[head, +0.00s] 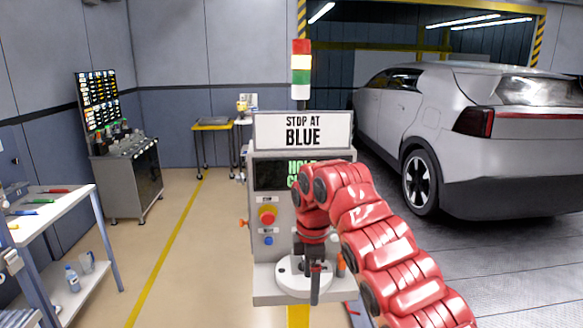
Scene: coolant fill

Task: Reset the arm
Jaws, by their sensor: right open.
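My right arm is red and reaches in from the lower right, folded over the front of a grey machine (270,167). My right gripper (315,285) points down over the round white plate on the machine's lower shelf (290,298). Its dark fingers are open; I cannot tell whether they touch the plate. My arm hides the right part of the machine's dark screen (268,175), where green letters show partly. A sign (303,131) above reads "STOP AT BLUE". My left gripper is not in view.
The machine has a red button (268,215) and a blue button (268,241). A light tower (301,70) stands above it. A silver car (470,140) is at right. A white workbench (50,212) and a tool cabinet (130,180) are at left. The floor between is clear.

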